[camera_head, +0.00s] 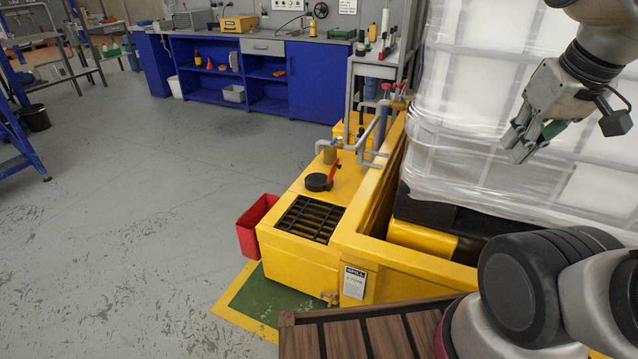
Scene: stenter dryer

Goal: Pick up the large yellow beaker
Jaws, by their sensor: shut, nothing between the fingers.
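I cannot make out a large yellow beaker for certain in this view. A small yellow bottle-like thing (373,32) stands at the right end of the back bench, too small to tell its shape. My gripper (519,143) hangs at the upper right, in front of the wrapped white tank, pointing down and left. Its fingers are shut with nothing between them. It is well apart from the bench and touches nothing that I can see.
A yellow spill bund (412,262) with pipes, a valve and a black grate (310,218) fills the middle. A red bin (257,226) stands beside it. A wrapped white tank (470,90) is on the right. Blue benches (318,82) line the back.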

